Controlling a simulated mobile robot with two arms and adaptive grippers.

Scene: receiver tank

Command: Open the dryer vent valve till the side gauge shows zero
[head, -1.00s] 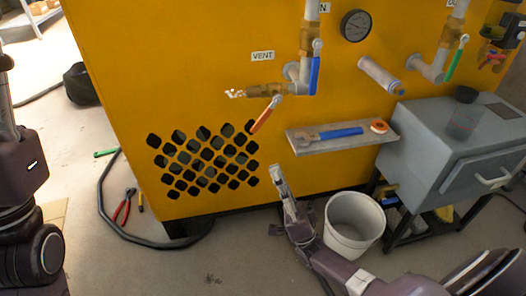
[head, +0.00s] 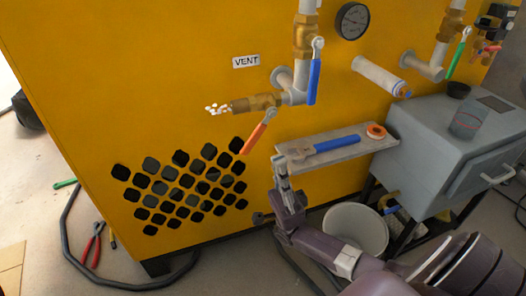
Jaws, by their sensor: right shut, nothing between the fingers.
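The vent valve is a brass body on a short side pipe, with an orange lever (head: 259,132) that slants down and to the left. The VENT label (head: 246,62) is above it. White specks (head: 216,108) show at its open left end. The side gauge (head: 352,21) is a dark round dial at the top; its reading is too small to tell. My right gripper (head: 281,167) is shut and empty, pointing up, below and right of the orange lever and apart from it. My left gripper is out of view.
A shelf (head: 345,148) with a blue-handled wrench (head: 330,144) and an orange ring is close to my right gripper. A blue lever (head: 314,80) hangs above. A white bucket (head: 357,222) and a grey cabinet (head: 440,150) stand at the right. A hose and pliers lie on the floor left.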

